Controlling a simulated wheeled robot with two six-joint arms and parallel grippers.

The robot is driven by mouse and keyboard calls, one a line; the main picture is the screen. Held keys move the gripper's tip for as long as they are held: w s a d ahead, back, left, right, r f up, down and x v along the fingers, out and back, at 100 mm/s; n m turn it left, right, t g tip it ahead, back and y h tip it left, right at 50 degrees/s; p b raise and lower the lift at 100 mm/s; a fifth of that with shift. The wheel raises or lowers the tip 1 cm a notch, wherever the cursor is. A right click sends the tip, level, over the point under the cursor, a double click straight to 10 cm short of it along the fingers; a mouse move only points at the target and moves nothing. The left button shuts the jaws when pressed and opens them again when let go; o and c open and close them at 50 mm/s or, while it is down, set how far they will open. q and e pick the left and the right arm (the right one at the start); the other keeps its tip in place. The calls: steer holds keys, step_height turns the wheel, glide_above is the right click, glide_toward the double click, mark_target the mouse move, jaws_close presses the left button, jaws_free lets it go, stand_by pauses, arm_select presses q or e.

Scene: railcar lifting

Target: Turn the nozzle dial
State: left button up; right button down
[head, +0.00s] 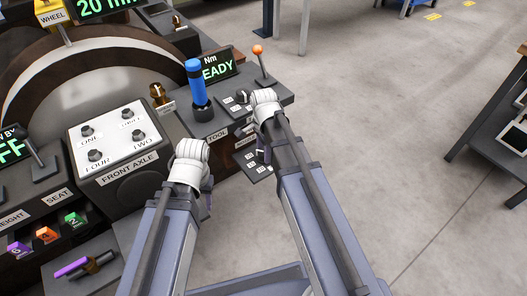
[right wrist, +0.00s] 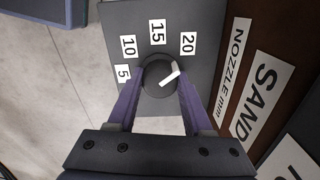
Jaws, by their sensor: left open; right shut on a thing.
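The nozzle dial (right wrist: 154,88) is a round dark knob with a white pointer, on a dark panel below the labels 5, 10, 15 and 20. Its pointer slants up to the right, toward the 20 side. My right gripper (right wrist: 160,98) is shut on the dial, with one purple finger at each side. In the head view my right wrist hides most of my right gripper and the dial. My left gripper (head: 207,192) is open, beside the front axle box; its fingertips are mostly hidden by the wrist.
Signs reading NOZZLE mm (right wrist: 230,78) and SAND (right wrist: 257,92) are beside the dial. The console holds a blue handle (head: 194,80), an orange-tipped lever (head: 258,50) and a FRONT AXLE box (head: 105,150). Open floor lies to the right, before a dark rack (head: 485,120).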

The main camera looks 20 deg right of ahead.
steer(key=shift+c, duration=1.5)
jaws_free()
arm_select(q)
steer(key=shift+r, duration=0.1)
arm_select(e)
step_height(320, 180, up, 8)
steer(key=p, duration=0.8)
arm_select(q)
step_height(320, 180, up, 8)
steer(key=shift+d+f, duration=0.1)
steer(key=shift+f, duration=0.1)
arm_select(e)
steer(key=shift+f, duration=0.1)
arm_select(q)
step_height(320, 180, up, 22)
steer(key=p, duration=2.2)
arm_select(e)
steer(key=s+a+r+n, duration=0.3)
steer(key=s+r+n, duration=0.1)
steer(key=r+n, duration=0.2)
steer(key=s+a+r+n, duration=0.4)
steer(key=r+n, duration=0.3)
steer(key=r, duration=0.2)
steer(key=s+a+r+n+h, duration=0.1)
steer(key=s+a+r+n, duration=0.2)
steer(key=s+r+n, duration=0.3)
steer(key=shift+a+r, duration=0.4)
steer(key=shift+r, duration=0.25)
